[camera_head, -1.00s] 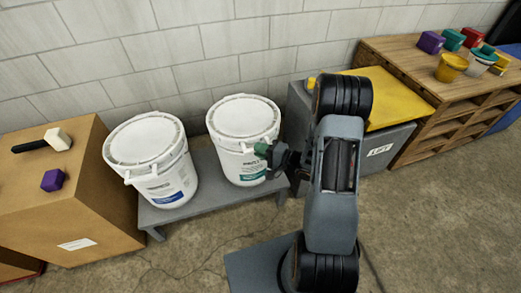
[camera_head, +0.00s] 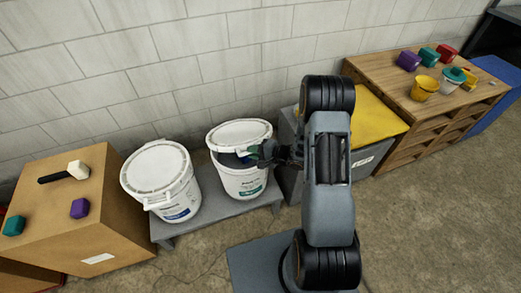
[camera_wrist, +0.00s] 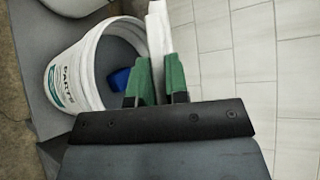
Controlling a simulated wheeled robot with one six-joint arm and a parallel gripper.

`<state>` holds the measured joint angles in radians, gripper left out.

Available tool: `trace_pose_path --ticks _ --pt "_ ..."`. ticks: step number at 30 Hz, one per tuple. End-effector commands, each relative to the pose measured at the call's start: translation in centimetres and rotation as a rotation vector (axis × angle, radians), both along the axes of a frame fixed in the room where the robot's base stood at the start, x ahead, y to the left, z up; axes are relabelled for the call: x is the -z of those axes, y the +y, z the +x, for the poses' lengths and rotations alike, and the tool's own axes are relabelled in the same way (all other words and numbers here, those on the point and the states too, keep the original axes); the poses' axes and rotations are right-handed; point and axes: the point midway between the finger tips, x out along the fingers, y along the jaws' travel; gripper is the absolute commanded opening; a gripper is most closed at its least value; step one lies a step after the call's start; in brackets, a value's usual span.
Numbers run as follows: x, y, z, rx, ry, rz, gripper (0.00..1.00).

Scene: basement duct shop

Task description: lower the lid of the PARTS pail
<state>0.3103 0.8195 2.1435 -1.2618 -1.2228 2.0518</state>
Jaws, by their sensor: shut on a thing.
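The PARTS pail (camera_head: 238,184) is a white bucket on the low grey stand, with its lettering in the wrist view (camera_wrist: 66,85). Its white lid (camera_head: 240,132) is raised and tilted, with a dark gap at the near side. My gripper (camera_head: 256,153) has green fingers shut on the near right edge of the lid. In the wrist view the lid (camera_wrist: 157,28) shows edge-on between the fingers (camera_wrist: 156,82). A blue thing (camera_wrist: 121,78) is inside the open pail. The lid's far side meets the rim.
A second white pail (camera_head: 160,180) with its lid on stands left on the grey stand (camera_head: 210,209). A cardboard box (camera_head: 75,230) holds a mallet and small blocks. A grey box with a yellow top (camera_head: 365,120) and a wooden shelf (camera_head: 445,112) stand right. The wall is close behind.

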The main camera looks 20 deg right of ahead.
Motion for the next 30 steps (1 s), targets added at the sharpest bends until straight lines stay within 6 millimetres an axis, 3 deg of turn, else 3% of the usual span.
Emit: trace_pose_path --ticks 1,7,21,22,28,30 --pt "-1.9 0.5 0.5 -0.009 0.005 -0.003 0.00" --pt "-4.3 1.1 1.9 -0.017 0.018 -0.003 0.00" --pt "-4.7 1.1 2.4 -0.016 0.016 -0.003 0.00" --pt "-4.7 1.1 2.4 -0.016 0.016 -0.003 0.19" --pt "-4.6 1.0 2.4 -0.015 0.018 -0.002 0.38" --pt "-4.6 1.0 2.4 -0.014 0.018 -0.003 0.40"
